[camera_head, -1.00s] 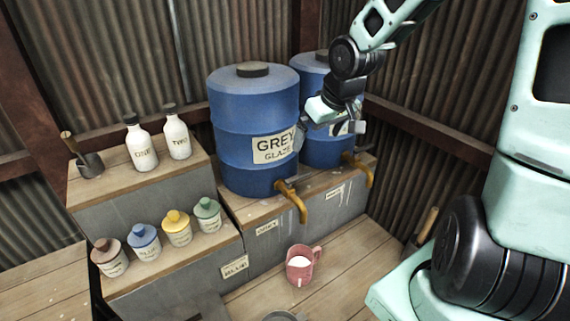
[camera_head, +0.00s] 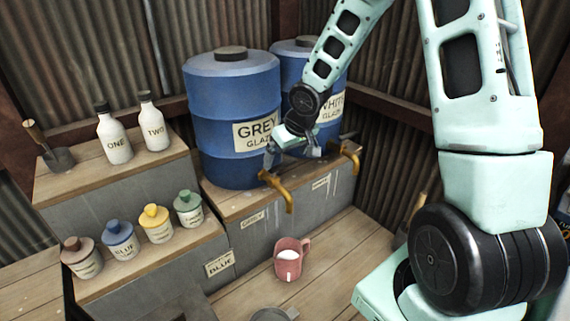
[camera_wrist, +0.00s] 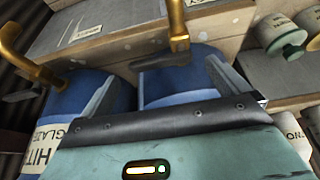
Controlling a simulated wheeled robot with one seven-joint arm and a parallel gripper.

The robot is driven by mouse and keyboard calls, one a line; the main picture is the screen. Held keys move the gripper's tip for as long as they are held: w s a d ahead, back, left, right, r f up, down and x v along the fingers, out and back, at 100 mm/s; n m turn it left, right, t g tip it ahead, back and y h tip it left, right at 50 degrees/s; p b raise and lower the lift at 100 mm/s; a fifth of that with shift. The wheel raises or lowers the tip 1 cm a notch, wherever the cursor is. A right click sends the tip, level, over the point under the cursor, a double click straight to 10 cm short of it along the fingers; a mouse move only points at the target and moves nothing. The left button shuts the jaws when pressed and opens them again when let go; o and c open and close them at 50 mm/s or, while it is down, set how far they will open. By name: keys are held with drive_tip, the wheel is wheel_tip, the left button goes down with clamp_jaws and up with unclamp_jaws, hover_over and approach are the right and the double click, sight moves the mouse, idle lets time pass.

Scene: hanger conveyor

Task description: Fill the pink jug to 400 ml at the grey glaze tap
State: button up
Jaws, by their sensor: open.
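The pink jug (camera_head: 289,265) stands upright on the wooden boards below the grey glaze tap, its handle to the right. Its inside shows white; I cannot read a fill level. The grey glaze tap (camera_head: 280,192) is a brass spout at the foot of the blue barrel (camera_head: 215,85) labelled GREY GLAZE. My gripper (camera_head: 292,153) is open and empty, in front of the barrels and just above the tap. In the wrist view the tap (camera_wrist: 178,25) shows beyond my spread fingers (camera_wrist: 165,88), roughly between them and apart from them.
A second blue barrel labelled WHITE (camera_head: 330,105) with its own brass tap (camera_head: 350,155) stands on the right. White bottles (camera_head: 113,138) and a scoop stand on the upper left shelf, several lidded jars (camera_head: 155,224) on the lower. A grey round thing (camera_head: 272,314) is cut off at the bottom edge.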

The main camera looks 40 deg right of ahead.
sight(283, 168)
drive_tip(key=shift+x, duration=1.2)
